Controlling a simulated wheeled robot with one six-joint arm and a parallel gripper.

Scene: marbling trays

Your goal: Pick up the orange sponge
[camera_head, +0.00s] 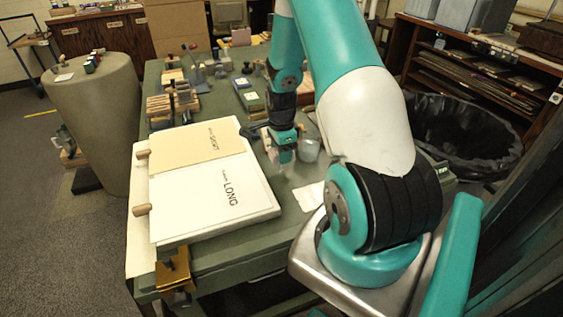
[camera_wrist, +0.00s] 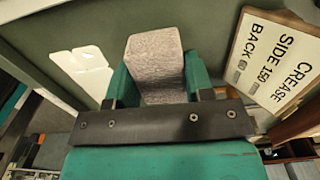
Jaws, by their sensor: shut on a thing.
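My gripper (camera_head: 284,152) is above the green table, near the right edge of the white board. In the wrist view its two green fingers (camera_wrist: 154,82) are shut on a grey-mauve, rough-surfaced block (camera_wrist: 153,48), gripping it from both sides. The block's lower part is hidden by the dark bar of my gripper. It looks greyish rather than orange, and I see no clearly orange sponge in either view. In the head view the held block is too small and blurred to make out.
A white board marked LONG (camera_head: 215,205) fills the table's left front, with a tan sheet marked SHORT (camera_head: 190,152) on it. A translucent cup (camera_head: 309,150) stands close right of my gripper. A white card (camera_head: 308,196) lies nearer. A black-lined bin (camera_head: 465,140) is at right.

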